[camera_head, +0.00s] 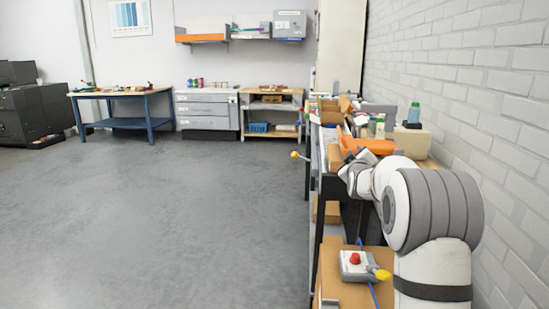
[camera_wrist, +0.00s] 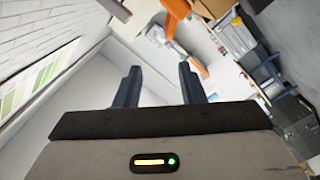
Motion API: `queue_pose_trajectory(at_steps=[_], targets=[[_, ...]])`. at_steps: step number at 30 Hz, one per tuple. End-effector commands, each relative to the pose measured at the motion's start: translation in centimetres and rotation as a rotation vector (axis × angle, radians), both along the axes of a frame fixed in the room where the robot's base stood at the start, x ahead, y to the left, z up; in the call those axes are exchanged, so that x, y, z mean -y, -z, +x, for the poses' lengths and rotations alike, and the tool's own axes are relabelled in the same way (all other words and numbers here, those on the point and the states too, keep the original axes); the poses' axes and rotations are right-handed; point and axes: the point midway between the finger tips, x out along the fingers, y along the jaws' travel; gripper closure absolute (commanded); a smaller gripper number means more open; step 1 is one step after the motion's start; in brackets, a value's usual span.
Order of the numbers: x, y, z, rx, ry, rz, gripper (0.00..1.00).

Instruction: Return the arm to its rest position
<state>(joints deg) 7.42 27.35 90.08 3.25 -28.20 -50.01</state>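My arm (camera_head: 435,205) stands at the right of the head view, in front of the brick wall, bent over a cluttered workbench. Its far end points at the bench items, and my gripper (camera_head: 352,165) shows small and partly hidden there. In the wrist view my gripper (camera_wrist: 159,78) has two dark fingers spread apart, with nothing visible between them. The wrist picture is tilted, with the room turned on its side.
A box with a red button (camera_head: 355,259) sits low in front. The grey floor (camera_head: 190,215) at left is clear. A blue table (camera_head: 125,123) stands far back.

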Motion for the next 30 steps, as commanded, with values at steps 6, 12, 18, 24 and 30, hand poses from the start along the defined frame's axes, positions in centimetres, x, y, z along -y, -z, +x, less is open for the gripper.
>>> queue_pose_trajectory(at_steps=[6, 12, 18, 24, 30], targets=[[-0.9, -1.4, -2.0, -0.069, -0.011, 0.057, 0.64], [-2.2, -2.4, -5.2, -0.178, -0.021, 0.146, 0.64], [-4.0, -3.6, -10.3, -0.328, -0.018, 0.261, 0.64], [-6.7, -5.0, -20.2, -0.577, 0.024, 0.438, 0.64], [-9.0, -5.0, -34.3, -0.881, 0.157, 0.628, 0.64]])
